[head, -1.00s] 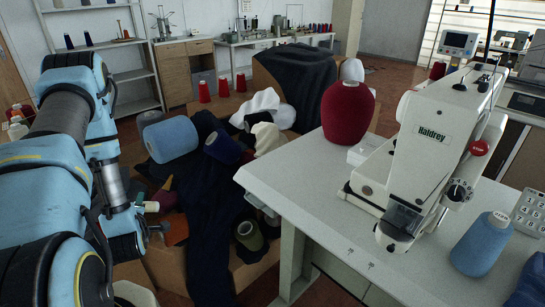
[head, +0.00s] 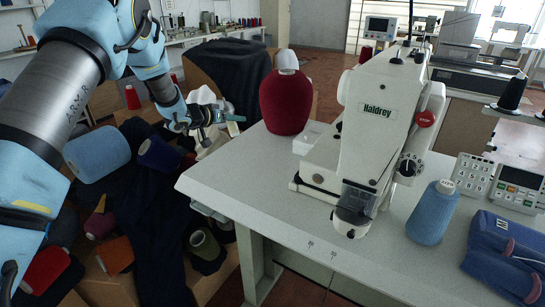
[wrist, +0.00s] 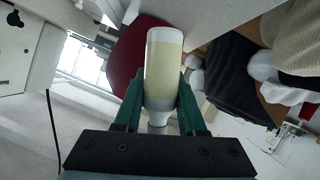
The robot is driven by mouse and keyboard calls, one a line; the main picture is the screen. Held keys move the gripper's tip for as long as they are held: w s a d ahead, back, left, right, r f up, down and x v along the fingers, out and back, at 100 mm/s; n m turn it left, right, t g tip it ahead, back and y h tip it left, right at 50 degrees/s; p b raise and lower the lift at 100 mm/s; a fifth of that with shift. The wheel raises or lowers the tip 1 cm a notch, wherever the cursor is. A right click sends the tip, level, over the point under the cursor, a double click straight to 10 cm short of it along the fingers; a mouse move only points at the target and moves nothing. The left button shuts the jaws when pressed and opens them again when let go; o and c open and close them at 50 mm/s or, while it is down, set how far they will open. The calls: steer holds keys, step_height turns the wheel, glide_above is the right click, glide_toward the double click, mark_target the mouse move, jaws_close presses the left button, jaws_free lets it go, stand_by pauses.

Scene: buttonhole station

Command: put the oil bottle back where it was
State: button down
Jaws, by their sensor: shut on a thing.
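The oil bottle (wrist: 165,72) has pale yellow oil in a clear body with whitish ends. In the wrist view it stands between the two green fingers of my gripper (wrist: 160,100), which is shut on it. In the head view my gripper (head: 215,116) is beyond the left edge of the machine table (head: 262,185), left of the big red yarn cone (head: 286,105). The bottle is hard to make out there against the pale things behind.
The white Haldrey machine (head: 375,115) stands on the table, with a small white tray (head: 309,139) beside it. A blue cone (head: 432,212), keypads and blue cloth (head: 500,255) are at right. The table's front left is clear. Boxes of yarn and cloth fill the left floor.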

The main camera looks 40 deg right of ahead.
steer(key=s+d+m+g+b, duration=0.3)
steer(key=s+d+m+b, duration=0.25)
steer(key=s+d, duration=0.55)
steer(key=shift+m+t, duration=0.3)
steer(key=shift+m, duration=0.05)
steer(key=f, duration=0.3)
steer(key=w+d+f+p, duration=0.1)
steer(key=f, duration=0.2)
steer(key=w+f, duration=0.1)
steer(key=f, duration=0.2)
steer(key=shift+w+d+f+p, duration=0.1)
steer(key=shift+w+d+p, duration=0.15)
steer(key=shift+p, duration=0.1)
steer(key=shift+c, duration=2.4)
jaws_free()
steer(key=shift+f, duration=0.1)
steer(key=b+v, duration=0.2)
steer(key=v, duration=1)
steer(key=shift+s+a, duration=0.1)
